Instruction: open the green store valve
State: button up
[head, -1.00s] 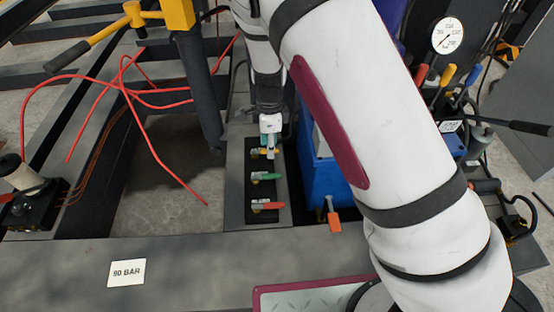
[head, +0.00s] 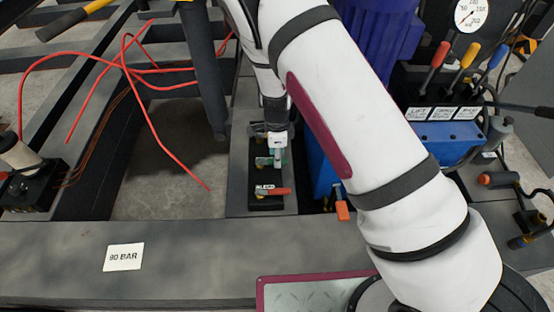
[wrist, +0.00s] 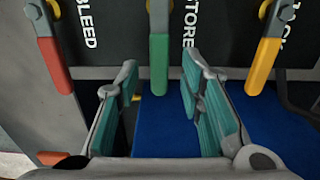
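The red BLEED lever (wrist: 54,65) is to the left and the yellow JACK lever (wrist: 263,66) to the right in the wrist view. A blue block (wrist: 165,130) lies below. A separate lever bank (head: 455,60) stands at the right.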

jog(key=shift+f, duration=0.5)
grip_shut()
